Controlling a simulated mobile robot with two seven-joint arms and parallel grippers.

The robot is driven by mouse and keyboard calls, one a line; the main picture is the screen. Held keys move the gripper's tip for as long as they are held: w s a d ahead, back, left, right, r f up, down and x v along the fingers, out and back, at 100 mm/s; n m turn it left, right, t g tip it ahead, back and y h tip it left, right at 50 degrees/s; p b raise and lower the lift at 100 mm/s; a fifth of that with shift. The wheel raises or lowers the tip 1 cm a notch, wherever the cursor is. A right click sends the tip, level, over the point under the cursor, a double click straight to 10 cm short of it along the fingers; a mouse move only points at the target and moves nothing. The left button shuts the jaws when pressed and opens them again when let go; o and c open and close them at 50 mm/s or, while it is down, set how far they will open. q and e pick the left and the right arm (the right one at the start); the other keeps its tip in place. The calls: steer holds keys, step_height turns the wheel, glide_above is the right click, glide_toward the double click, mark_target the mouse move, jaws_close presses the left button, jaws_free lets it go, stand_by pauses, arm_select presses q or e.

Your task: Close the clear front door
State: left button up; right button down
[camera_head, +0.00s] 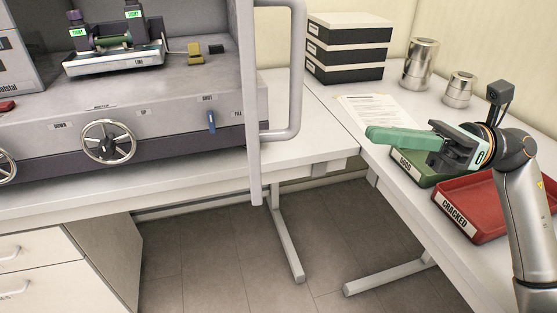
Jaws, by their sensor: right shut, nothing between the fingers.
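The front door (252,120) of the testing machine shows as a pale grey upright frame, seen nearly edge-on at the machine's right end, and it stands open. Its clear pane is hard to make out. A long grey bar handle (297,75) sticks out from its right side. My right gripper (374,134), with green fingers, is shut and empty. It is to the right of the handle, apart from it, above the right table. The grey machine (170,120) fills the left, its front open to view. My left gripper is not in view.
A green tray marked GOOD (412,170) and a red tray marked CRACKED (483,222) lie below my right arm. Stacked boxes (348,48), a paper sheet (372,110) and two metal canisters stand behind. The space between handle and gripper looks clear.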

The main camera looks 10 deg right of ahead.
arm_select(q)
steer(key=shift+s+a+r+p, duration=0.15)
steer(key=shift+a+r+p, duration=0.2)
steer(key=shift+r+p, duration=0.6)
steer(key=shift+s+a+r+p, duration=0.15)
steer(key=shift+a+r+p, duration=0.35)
steer(key=shift+p, duration=0.75)
arm_select(e)
steer(key=a+n+h, duration=0.2)
steer(key=a, duration=1.1)
steer(key=shift+w+a+f+g, duration=0.2)
steer(key=shift+w+g, duration=0.1)
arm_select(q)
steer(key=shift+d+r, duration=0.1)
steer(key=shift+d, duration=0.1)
arm_select(e)
steer(key=shift+a, duration=0.1)
